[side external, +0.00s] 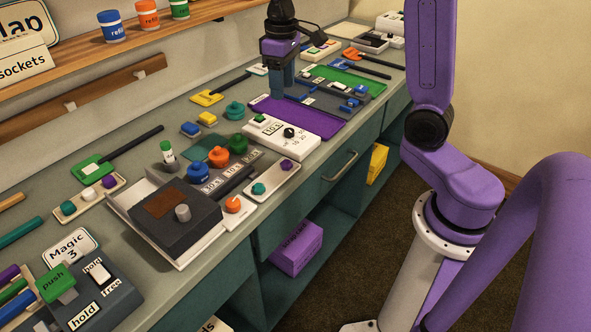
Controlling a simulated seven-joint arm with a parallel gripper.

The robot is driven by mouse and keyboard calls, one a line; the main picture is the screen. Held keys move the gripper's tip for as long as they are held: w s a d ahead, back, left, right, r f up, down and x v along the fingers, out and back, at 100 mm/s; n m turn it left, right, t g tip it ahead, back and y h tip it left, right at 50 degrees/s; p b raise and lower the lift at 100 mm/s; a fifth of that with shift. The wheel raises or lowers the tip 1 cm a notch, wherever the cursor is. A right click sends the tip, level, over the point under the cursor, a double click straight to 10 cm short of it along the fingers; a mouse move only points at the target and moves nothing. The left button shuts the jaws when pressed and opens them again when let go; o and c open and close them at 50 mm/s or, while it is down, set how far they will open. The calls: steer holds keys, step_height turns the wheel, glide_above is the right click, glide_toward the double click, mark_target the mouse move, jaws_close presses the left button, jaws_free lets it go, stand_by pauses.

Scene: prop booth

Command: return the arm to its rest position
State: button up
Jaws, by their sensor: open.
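My gripper (284,92) points down at the back of the counter. It is over or just behind the purple mat (318,122), beside a dark panel with blue parts (330,93). The jaws are open; they look small from here and I see nothing held between them. I cannot tell how far the fingertips are above the counter. My purple arm rises at the right, and its link to the gripper runs out of the top of the picture.
A white box with a dial (283,134) stands in front of the mat. A dark block in a white tray (172,222), round coloured knobs (198,172) and a push-button box (85,293) crowd the nearer counter. A wooden shelf (120,42) with pots runs along the wall.

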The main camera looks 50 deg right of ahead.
steer(key=s+a+f+n, duration=0.1)
steer(key=s+a+n, duration=0.55)
steer(key=s, duration=0.65)
steer(key=s+a+f+n, duration=0.1)
steer(key=s+f+n, duration=0.2)
steer(key=s, duration=1.1)
steer(key=shift+s+a+f, duration=0.2)
steer(key=shift+s+a, duration=0.15)
steer(key=shift+a, duration=0.05)
stand_by(0.5)
